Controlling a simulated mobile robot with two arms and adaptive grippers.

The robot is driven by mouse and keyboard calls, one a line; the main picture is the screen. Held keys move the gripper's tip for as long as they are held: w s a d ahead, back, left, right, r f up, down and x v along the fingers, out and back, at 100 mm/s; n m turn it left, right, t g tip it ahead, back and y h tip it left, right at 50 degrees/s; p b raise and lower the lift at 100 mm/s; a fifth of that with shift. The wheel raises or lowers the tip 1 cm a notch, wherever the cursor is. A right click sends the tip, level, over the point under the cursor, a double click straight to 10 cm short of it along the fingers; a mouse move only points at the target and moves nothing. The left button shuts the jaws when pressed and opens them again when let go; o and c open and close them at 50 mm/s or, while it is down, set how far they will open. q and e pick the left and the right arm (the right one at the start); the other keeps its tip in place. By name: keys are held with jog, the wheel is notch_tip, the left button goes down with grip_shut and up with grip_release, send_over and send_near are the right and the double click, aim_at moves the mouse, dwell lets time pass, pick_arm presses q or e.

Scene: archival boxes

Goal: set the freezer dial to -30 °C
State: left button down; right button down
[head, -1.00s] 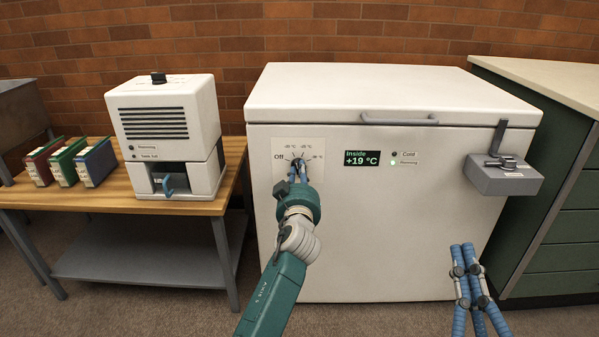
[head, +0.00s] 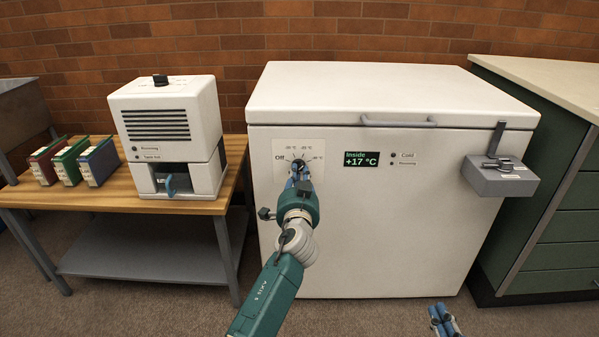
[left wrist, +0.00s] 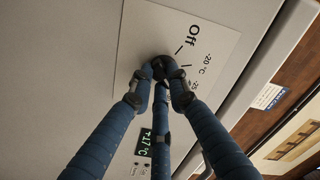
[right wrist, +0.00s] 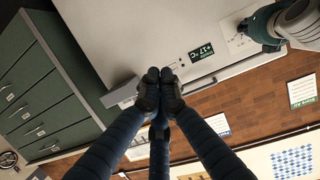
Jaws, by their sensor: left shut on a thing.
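The white chest freezer (head: 350,230) stands against the brick wall. Its dark dial (head: 298,163) sits on a pale scale plate marked Off and several temperatures. The display (head: 361,159) reads +17 °C. My left gripper (head: 299,177) is shut on the dial; its fingertips cover much of the dial (left wrist: 162,64) in the left wrist view, so the pointer setting cannot be read. The Off and -20 °C marks show there beside the fingers. My right gripper (head: 440,318) is low at the bottom edge of the head view; in the right wrist view its fingertips (right wrist: 158,78) meet, with nothing held.
A grey latch box (head: 502,177) juts from the freezer's front right. A lid handle (head: 398,122) runs along the top front. A white machine (head: 168,135) and several binders (head: 98,160) stand on the wooden table at left. Green drawers (head: 568,225) stand at right.

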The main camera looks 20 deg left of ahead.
pick_arm(q)
jog(key=shift+f+m+p, duration=0.2)
jog(key=shift+m+p, duration=0.6)
jog(key=shift+m, duration=1.8)
pick_arm(e)
jog(key=s+d+f+g+h, duration=0.1)
jog(key=s+f+g, duration=0.3)
jog(key=f, duration=0.4)
jog(key=shift+s+d+f+g+h, duration=0.3)
jog(key=shift+s+d+f+g, duration=0.1)
jog(key=shift+s+d, duration=0.4)
pick_arm(q)
jog(key=c, duration=1.7)
grip_release()
jog(key=shift+r, duration=0.1)
jog(key=shift+o, duration=0.2)
jog(key=shift+s, duration=0.15)
jog(key=v, duration=1.1)
jog(key=shift+s, duration=0.4)
jog(key=shift+d, duration=0.1)
